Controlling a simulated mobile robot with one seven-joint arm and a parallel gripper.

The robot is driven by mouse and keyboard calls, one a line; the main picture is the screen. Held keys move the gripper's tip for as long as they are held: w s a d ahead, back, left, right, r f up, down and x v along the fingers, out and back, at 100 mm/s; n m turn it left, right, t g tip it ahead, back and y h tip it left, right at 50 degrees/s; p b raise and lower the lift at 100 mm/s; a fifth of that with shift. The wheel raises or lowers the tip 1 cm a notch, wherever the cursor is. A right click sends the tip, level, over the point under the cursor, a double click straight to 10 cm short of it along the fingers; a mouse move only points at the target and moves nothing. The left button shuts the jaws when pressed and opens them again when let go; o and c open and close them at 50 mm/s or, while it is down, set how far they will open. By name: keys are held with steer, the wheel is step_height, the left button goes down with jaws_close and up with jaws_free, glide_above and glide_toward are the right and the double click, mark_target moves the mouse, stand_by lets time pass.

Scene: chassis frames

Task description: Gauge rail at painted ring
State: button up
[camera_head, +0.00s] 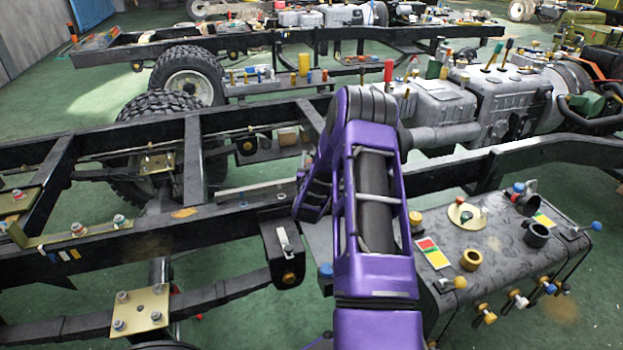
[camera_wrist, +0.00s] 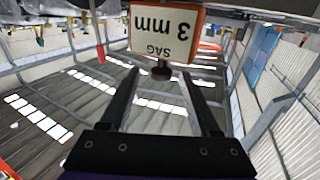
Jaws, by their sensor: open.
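The near black chassis rail (camera_head: 130,237) runs across the head view and passes behind my purple arm. Coloured stripes (camera_head: 68,254) mark its side at the left; I cannot make out a painted ring. In the wrist view, my gripper (camera_wrist: 161,76) is open, with one dark finger on each side and a gap between them. An orange-edged white plate (camera_wrist: 166,32) reading "SAG 3 mm" shows upside down beyond the fingertips. A small dark knob (camera_wrist: 161,70) lies at its edge, between the fingertips in the picture; contact cannot be told. My arm hides the gripper in the head view.
A grey tank (camera_head: 500,250) carrying fittings, a yellow ring and coloured labels stands right of my arm. A brass plate with bolts (camera_head: 141,309) lies at lower left. Tyres (camera_head: 188,78), a grey gearbox (camera_head: 495,95) and another chassis stand behind. Green floor (camera_head: 230,325) shows between.

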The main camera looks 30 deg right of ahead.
steer(key=v, duration=1.5)
steer(key=shift+r, duration=0.1)
